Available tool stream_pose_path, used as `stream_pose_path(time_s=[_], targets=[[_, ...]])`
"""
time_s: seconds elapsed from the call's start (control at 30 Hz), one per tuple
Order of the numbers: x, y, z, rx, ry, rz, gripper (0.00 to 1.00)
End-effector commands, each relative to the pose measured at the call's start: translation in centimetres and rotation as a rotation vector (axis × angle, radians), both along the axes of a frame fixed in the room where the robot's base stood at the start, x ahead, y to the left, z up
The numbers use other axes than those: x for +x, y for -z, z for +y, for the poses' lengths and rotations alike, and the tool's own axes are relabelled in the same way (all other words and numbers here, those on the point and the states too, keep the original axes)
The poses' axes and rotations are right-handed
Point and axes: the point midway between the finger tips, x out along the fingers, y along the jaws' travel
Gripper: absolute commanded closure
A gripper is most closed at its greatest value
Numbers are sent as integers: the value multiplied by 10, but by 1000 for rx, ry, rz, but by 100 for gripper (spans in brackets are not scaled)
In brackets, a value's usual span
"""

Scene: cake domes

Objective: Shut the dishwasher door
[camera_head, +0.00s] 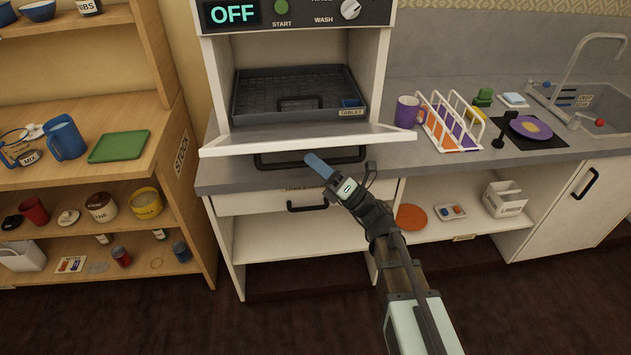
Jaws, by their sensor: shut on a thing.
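The dishwasher (365,85) is a white machine on the counter, with an "OFF" display on top. Its door (235,143) is folded down open, close to level, with its white edge toward me. A dark handle (275,162) hangs at the door's front edge. Inside is a dark rack (290,110) with a small blue item at its right. My gripper (322,166) reaches up from the lower right and is shut at the right part of the door handle. The exact contact is partly hidden by the blue-tipped finger.
A drawer (255,201) with a dark handle lies just below the door. Right on the counter stand a purple mug (407,111), a plate rack (445,122) and a sink (590,100). A wooden shelf (165,130) with crockery stands left.

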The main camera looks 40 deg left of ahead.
Motion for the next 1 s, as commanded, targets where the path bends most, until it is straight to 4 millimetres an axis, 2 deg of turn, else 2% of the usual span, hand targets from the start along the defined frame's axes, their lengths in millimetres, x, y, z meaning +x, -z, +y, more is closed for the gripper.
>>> stream_pose_path(time_s=[0.03, 0.27, 0.57, 0.8, 1.0], targets=[[1, -12, 0, -17, 0, 18, 100], [14, -50, 14, -116, 1, 119, 100], [40, -98, 40, -111, -1, 114, 100], [74, -142, 73, -111, -2, 113, 100], [103, -167, 103, -112, -2, 113, 100]])
